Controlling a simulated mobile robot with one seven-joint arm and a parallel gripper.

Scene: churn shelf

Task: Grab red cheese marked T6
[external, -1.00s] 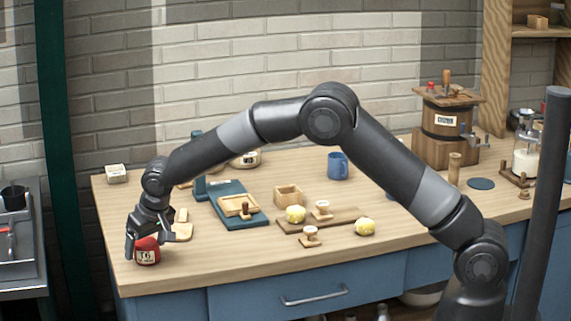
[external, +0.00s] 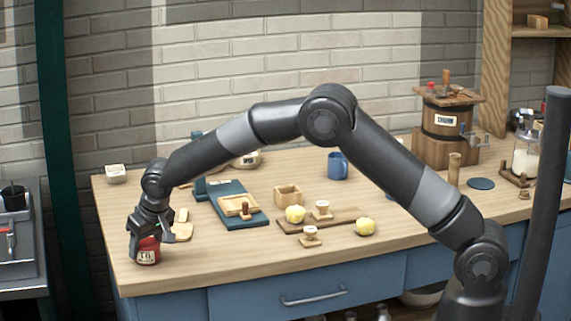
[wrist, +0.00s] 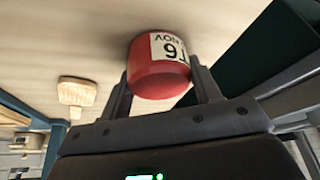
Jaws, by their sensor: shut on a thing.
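The red cheese marked T6 (external: 148,252) is a short red cylinder with a white label, at the front left corner of the wooden table. It also shows in the wrist view (wrist: 156,80), between the two fingers. My gripper (external: 146,243) reaches down over it, and in the wrist view my gripper (wrist: 163,82) is shut on its sides. The label reads T6 in the wrist view, with smaller text above it. I cannot tell whether the cheese still touches the tabletop.
A wooden paddle (external: 181,233) lies just right of the cheese. A teal scale (external: 228,187), a wooden box (external: 288,196), yellow lumps and stamps sit across the table (external: 260,254). A blue mug (external: 338,166) stands behind. The table's left edge is close to my gripper.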

